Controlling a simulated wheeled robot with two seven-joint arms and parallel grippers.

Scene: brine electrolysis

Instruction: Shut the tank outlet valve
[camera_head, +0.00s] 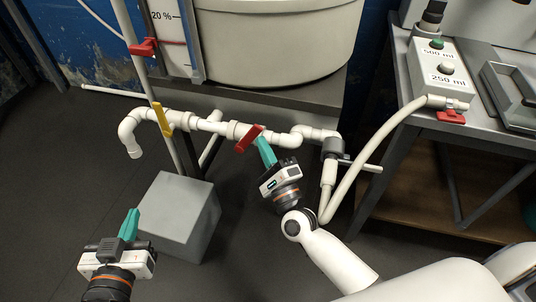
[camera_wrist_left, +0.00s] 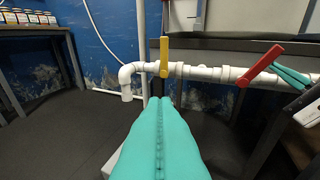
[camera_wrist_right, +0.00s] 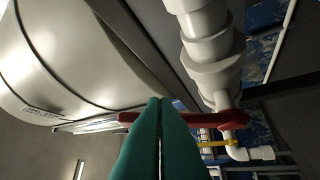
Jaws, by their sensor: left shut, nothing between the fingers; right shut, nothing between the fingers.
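A white pipe runs below the tank (camera_head: 275,45) and carries two lever valves. The red lever (camera_head: 246,141) stands slanted across the pipe; it also shows in the left wrist view (camera_wrist_left: 258,66) and the right wrist view (camera_wrist_right: 205,120). The yellow lever (camera_head: 161,118) stands crosswise to the pipe, left of the red one. My right gripper (camera_head: 262,141) is shut and empty, its tips right beside the red lever; I cannot tell whether they touch. In the right wrist view its fingers hide the lever's middle. My left gripper (camera_head: 132,212) is shut and empty, low at the left, apart from the pipe.
A hose (camera_head: 373,160) runs to a fitting with a red handle (camera_head: 450,116) on the right-hand table (camera_head: 402,70). A grey block (camera_head: 177,207) stands on the floor below the pipe. The floor at left is clear.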

